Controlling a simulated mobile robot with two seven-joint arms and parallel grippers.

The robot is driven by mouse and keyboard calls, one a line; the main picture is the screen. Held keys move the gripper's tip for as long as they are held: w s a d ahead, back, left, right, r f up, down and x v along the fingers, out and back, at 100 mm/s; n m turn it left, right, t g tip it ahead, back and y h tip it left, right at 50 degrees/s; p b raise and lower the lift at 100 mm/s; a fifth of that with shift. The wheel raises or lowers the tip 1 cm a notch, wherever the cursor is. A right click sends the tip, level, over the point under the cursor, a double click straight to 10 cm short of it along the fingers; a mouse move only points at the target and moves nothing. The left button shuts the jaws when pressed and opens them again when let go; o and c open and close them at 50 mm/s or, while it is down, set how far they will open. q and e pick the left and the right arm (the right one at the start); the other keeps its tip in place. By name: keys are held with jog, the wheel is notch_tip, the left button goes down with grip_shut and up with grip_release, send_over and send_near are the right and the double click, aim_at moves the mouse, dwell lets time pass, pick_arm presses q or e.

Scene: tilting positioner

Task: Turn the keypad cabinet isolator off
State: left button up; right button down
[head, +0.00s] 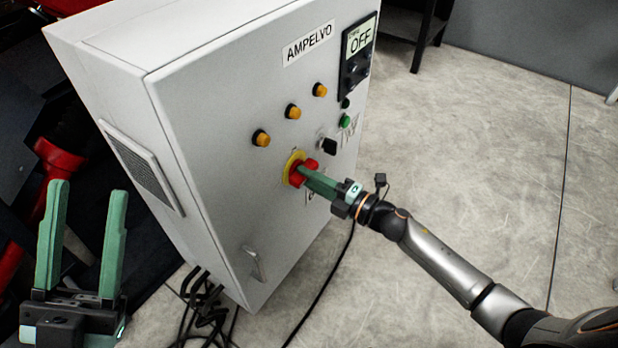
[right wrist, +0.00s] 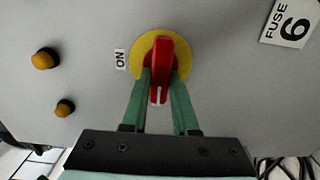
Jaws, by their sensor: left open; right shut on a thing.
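The grey cabinet (head: 215,110) labelled AMPELVO stands in the middle of the head view. Its isolator is a red handle (right wrist: 160,58) on a round yellow plate (right wrist: 184,62); the yellow plate also shows in the head view (head: 287,168). An ON label (right wrist: 120,59) sits left of the plate in the right wrist view, and the handle lies upright in that picture. My right gripper (right wrist: 161,80) is shut on the red handle, one green finger on each side. In the head view, its fingers partly hide the handle. My left gripper (head: 88,188) is open and empty, left of the cabinet.
The keypad panel (head: 357,55) at the cabinet's upper right reads OFF on its display. Several amber lamps (head: 293,111), a green button (head: 346,121) and a door handle (head: 253,263) are on the front. Cables lie below. Floor at right is clear.

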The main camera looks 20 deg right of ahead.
dwell(0.4)
jog(key=c, duration=0.7)
grip_release()
jog(key=p+v, duration=0.2)
jog(key=v, duration=1)
jog(key=shift+s+d, duration=0.2)
jog(key=shift+d, duration=0.05)
jog(key=shift+a, duration=0.1)
